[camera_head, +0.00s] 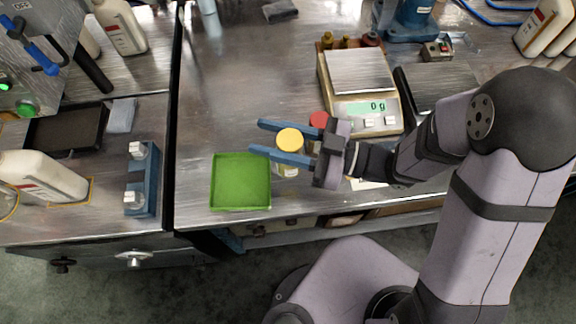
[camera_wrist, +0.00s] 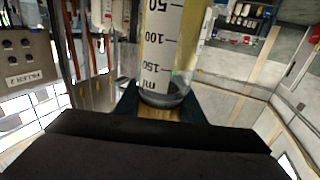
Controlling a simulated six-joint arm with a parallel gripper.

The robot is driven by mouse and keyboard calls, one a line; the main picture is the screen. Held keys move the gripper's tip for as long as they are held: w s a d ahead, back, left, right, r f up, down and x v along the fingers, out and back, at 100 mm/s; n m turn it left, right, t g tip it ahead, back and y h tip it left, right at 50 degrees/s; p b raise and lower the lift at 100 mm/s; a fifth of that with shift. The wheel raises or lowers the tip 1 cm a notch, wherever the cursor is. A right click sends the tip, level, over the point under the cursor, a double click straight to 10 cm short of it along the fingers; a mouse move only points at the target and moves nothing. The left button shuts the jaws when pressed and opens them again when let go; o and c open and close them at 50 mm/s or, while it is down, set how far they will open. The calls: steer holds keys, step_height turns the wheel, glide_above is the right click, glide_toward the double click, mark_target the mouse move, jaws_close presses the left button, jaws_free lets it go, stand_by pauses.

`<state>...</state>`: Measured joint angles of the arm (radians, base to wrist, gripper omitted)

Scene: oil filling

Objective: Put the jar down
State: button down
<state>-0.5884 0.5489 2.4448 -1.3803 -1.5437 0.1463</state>
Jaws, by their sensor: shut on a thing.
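A jar with a yellow cap (camera_head: 290,138) is between the blue fingers of my gripper (camera_head: 257,137) in the head view. The gripper is shut on it. The jar looks upright, and its clear body shows below the nearer finger, just right of the green tray (camera_head: 241,182). In the wrist view the clear jar wall (camera_wrist: 160,50) carries ml marks and stands between the fingers. A red-capped jar (camera_head: 318,119) is just behind the gripper, its body mostly hidden. I cannot tell whether the held jar touches the bench.
A scale (camera_head: 362,95) reading 0 g stands behind and right of the gripper. The green tray is empty. A blue rack (camera_head: 143,180) and a white bottle (camera_head: 42,176) are on the left bench. The steel bench (camera_head: 230,85) behind the tray is clear.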

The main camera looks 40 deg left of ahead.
steer(key=shift+f, duration=5.05)
steer(key=c, duration=1.2)
jaws_free()
